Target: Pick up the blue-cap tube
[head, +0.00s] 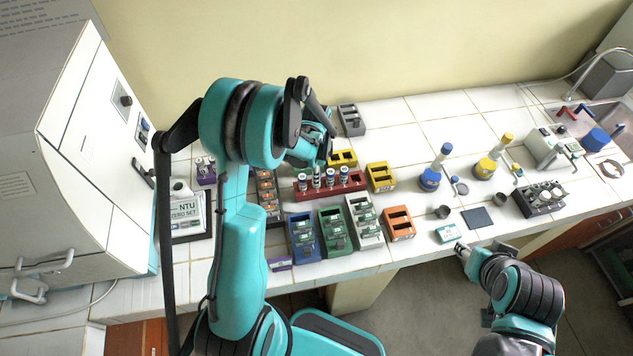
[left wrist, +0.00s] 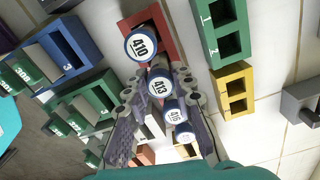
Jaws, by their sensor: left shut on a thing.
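The red rack (head: 357,186) holds several upright tubes with white numbered tops and blue cap rims. In the left wrist view, tubes marked 410 (left wrist: 141,45), 413 (left wrist: 159,84) and 415 (left wrist: 175,116) line up over the red rack (left wrist: 165,42). My left gripper (head: 318,160) is over the rack; its fingers (left wrist: 158,90) are on either side of the row, shut on the tube marked 413 at their tips. The lower part of that tube is hidden. My right gripper (head: 461,248) is at the counter's front edge, away from the rack; its jaws are too small to read.
Yellow racks (head: 380,178), a blue rack (head: 303,236), a green rack (head: 334,231), a white rack (head: 365,221) and an orange rack (head: 399,223) crowd around the red rack. Flasks (head: 430,180) stand to the right. The back counter is mostly clear.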

